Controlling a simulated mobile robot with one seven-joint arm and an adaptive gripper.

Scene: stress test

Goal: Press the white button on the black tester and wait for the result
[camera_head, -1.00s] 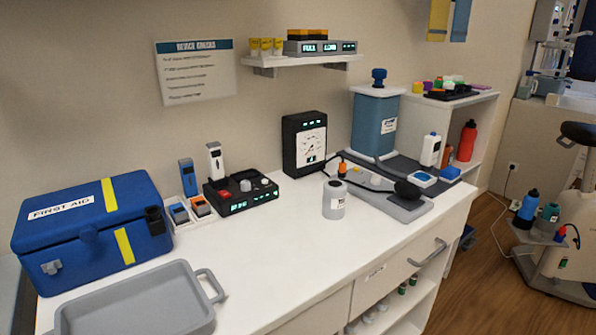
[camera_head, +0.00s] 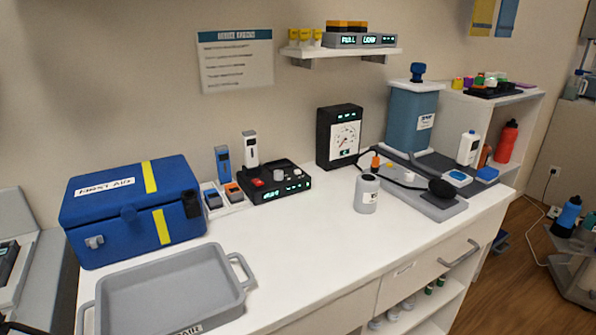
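A low black device (camera_head: 262,196) sits on the white counter against the wall. It has a red button (camera_head: 258,182), a pale round knob or button (camera_head: 279,175) and lit green displays on its front. A taller black box (camera_head: 322,140) with a white gauge face stands to its right, with a small lit display at the top. The pictures are too small to tell for certain which part is the white button, or to read the displays. My gripper is not in view.
A blue first aid box (camera_head: 108,215) and a grey tray (camera_head: 170,282) fill the counter's left side. The white counter (camera_head: 300,240) is clear at the front middle.

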